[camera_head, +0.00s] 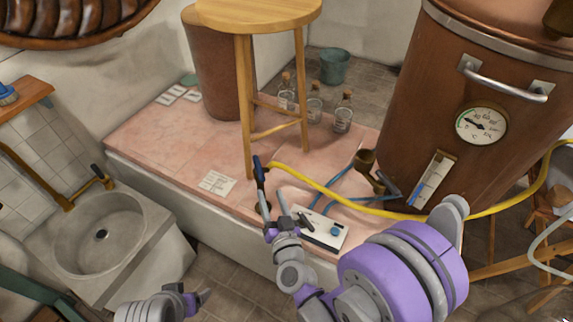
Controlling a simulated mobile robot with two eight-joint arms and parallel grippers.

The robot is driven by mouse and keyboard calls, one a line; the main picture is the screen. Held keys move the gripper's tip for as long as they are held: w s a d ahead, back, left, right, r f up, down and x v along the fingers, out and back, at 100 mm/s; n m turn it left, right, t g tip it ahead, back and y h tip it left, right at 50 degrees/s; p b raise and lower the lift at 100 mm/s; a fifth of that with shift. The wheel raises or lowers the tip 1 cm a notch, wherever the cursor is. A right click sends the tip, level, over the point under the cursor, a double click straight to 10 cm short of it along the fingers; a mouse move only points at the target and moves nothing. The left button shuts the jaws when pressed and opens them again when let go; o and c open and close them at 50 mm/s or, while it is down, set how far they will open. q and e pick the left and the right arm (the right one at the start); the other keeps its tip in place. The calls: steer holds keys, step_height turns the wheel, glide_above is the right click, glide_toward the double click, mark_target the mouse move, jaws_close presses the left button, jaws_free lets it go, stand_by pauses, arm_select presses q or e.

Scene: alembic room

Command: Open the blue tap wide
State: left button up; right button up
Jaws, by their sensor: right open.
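A tap with an upright dark blue lever (260,174) stands near the front edge of the pink tiled platform, beside the yellow hose. My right gripper (290,214) is open and empty, just right of and below this lever; whether it touches the tap is unclear. My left gripper (198,298) is low in the picture, left of centre, far from the lever; its jaw opening is hard to make out. Another tap with a blue lever (391,191) is at the foot of the copper vat (405,110). A brass tap with a dark lever (99,175) is over the sink.
A wooden stool (260,17) stands on the platform (160,135) behind the lever. The yellow hose (320,187) crosses toward the vat. Glass bottles (314,105) stand behind. The sink (100,235) is left.

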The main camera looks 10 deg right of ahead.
mark_target(259, 167)
steer(key=shift+s+a+r+n+t, duration=0.1)
steer(key=shift+a+r+n+t, duration=0.25)
steer(key=shift+n, duration=0.65)
steer(key=shift+w+r, duration=0.1)
steer(key=shift+w, duration=0.15)
steer(key=w, duration=0.3)
steer(key=w+a+p, duration=0.1)
steer(key=w, duration=0.6)
steer(key=shift+a+p, duration=0.3)
arm_select(q)
steer(key=shift+w+d+r, duration=0.1)
steer(key=shift+d+r, duration=0.15)
steer(key=shift+r, duration=0.25)
steer(key=shift+d+r, duration=0.2)
steer(key=shift+r, duration=0.25)
arm_select(e)
jaws_close()
